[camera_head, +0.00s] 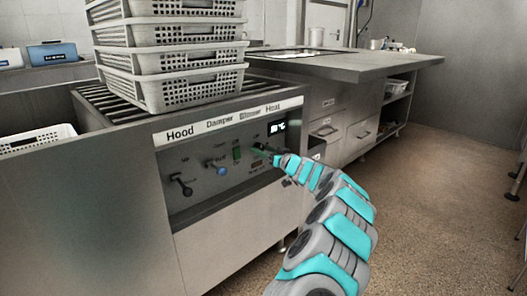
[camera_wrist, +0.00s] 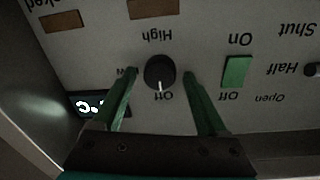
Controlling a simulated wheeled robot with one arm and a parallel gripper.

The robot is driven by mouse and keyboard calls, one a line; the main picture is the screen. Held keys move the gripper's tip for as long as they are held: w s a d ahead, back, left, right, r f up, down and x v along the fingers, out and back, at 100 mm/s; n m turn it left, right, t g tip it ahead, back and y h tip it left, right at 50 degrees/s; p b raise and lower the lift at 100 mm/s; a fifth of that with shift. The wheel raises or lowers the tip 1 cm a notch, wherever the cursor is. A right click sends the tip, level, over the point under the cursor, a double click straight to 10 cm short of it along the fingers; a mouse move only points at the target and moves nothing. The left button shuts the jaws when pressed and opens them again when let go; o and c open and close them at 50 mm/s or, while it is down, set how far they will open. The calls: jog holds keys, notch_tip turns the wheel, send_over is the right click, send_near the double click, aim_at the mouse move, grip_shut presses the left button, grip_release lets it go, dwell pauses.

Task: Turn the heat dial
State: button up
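The heat dial (camera_wrist: 160,72) is a round black knob with a white pointer line. In the wrist view the labels are upside down, and the pointer lies at "Off". My gripper (camera_wrist: 160,74) is open, with one green finger on each side of the dial and a visible gap to each. Whether the fingertips reach the panel's depth I cannot tell. In the head view my gripper (camera_head: 256,150) is at the right part of the control panel (camera_head: 205,190), below the "Heat" label, and the dial is mostly hidden there.
A green switch (camera_wrist: 236,72) labelled On and Off sits beside the dial. A small lit display (camera_wrist: 91,105) is close to one finger.

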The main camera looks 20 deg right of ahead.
grip_shut()
dwell(0.4)
